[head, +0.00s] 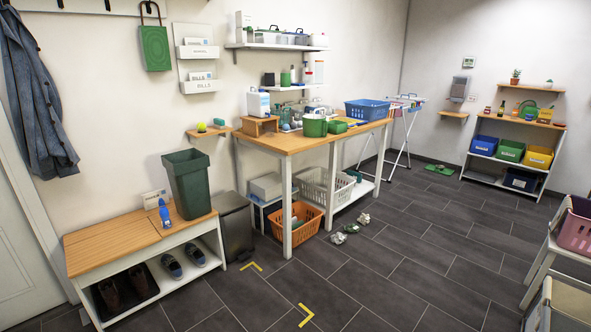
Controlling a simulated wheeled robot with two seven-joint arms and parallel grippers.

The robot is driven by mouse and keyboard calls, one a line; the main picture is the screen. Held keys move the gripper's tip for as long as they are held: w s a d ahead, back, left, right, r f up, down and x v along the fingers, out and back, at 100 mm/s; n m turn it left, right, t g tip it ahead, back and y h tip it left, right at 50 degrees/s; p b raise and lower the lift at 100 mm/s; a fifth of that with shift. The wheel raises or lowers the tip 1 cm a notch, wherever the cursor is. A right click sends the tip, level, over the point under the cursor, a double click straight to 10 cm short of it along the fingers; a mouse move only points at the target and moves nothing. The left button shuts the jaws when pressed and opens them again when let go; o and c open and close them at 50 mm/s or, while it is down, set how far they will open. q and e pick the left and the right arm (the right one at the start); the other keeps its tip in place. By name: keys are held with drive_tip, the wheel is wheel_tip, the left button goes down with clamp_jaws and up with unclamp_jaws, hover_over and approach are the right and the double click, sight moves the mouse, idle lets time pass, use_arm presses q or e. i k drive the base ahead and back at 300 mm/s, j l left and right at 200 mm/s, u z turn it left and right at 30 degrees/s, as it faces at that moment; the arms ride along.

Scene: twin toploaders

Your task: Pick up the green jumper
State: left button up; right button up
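I cannot make out a green jumper for certain. A small flat green thing (438,170) lies on the floor by the back wall, too small to tell what it is. A small green and white bundle (351,229) lies on the floor in front of the wooden table, between two pale bundles (338,238) (363,218). The insides of the baskets are mostly hidden. Neither of my grippers is in view.
A wooden table (290,144) holds a blue basket (367,109) and a green tub (314,127). An orange basket (297,222) and a white basket (322,190) sit beneath. A bench (90,252) stands left, a pink basket (577,230) right. The middle floor is clear.

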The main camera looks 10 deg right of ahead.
sight(350, 228)
drive_tip(key=i+l+z, duration=0.25)
drive_tip(key=i+z, duration=0.15)
drive_tip(key=i+l+z, duration=0.1)
drive_tip(key=i+z, duration=0.7)
drive_tip(key=i+j+z, duration=0.25)
drive_tip(key=i+z, duration=0.15)
drive_tip(key=i, duration=0.15)
drive_tip(key=i+u, duration=0.15)
drive_tip(key=i, duration=0.55)
drive_tip(key=i+l+u, duration=0.2)
drive_tip(key=i, duration=0.5)
drive_tip(key=i+l+u, duration=0.15)
drive_tip(key=i, duration=0.5)
